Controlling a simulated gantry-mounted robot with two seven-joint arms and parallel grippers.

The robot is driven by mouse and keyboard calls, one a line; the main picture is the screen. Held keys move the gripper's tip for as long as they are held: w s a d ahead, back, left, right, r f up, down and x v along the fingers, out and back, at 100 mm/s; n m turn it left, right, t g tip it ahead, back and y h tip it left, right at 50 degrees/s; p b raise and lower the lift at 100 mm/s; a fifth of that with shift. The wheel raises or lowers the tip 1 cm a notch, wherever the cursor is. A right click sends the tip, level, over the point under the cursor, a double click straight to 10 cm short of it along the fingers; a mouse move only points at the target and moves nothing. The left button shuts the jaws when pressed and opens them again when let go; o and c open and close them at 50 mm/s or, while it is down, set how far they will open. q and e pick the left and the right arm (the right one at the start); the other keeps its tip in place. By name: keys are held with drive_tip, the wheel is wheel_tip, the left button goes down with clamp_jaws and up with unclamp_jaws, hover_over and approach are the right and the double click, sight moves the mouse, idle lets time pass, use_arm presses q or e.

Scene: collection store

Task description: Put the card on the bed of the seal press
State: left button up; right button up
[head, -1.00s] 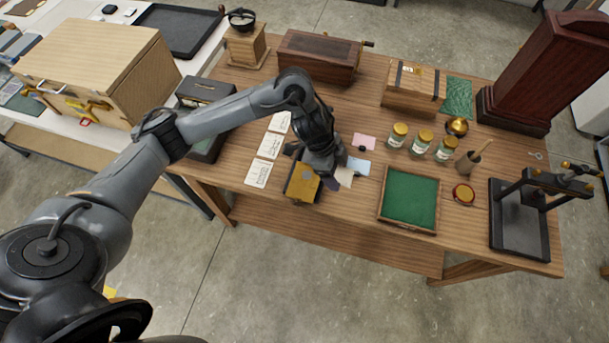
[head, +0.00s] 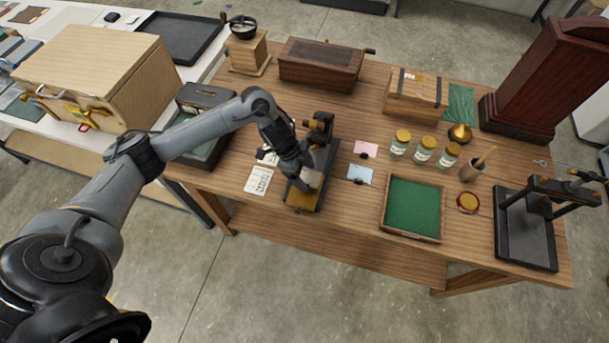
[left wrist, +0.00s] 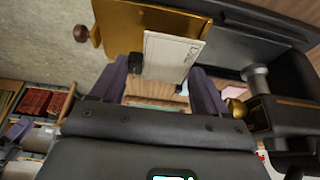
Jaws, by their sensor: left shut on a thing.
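My left gripper (head: 303,172) is shut on a pale card (head: 313,179). In the left wrist view the card (left wrist: 168,58), with some dark writing, stands out beyond the fingers (left wrist: 160,78). The card is at a small dark press with a brass-coloured bed (head: 303,199), which looks like the seal press. The brass plate (left wrist: 118,25) shows behind the card in the left wrist view. The card overlaps the bed in both views; I cannot tell whether it touches. My gripper hides part of the press. My right gripper is not in view.
A written card (head: 259,181) lies left of the press. A blue card (head: 360,174) and a pink card (head: 366,149) lie to its right. A green-lined tray (head: 412,207), several jars and a larger black press (head: 526,232) stand further right.

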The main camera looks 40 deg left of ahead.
sight(307, 178)
use_arm(q)
drive_tip(key=shift+f, duration=0.85)
drive_tip(key=shift+f, duration=0.1)
drive_tip(key=shift+f, duration=0.5)
drive_tip(key=o, duration=1)
drive_tip(key=shift+r, duration=0.1)
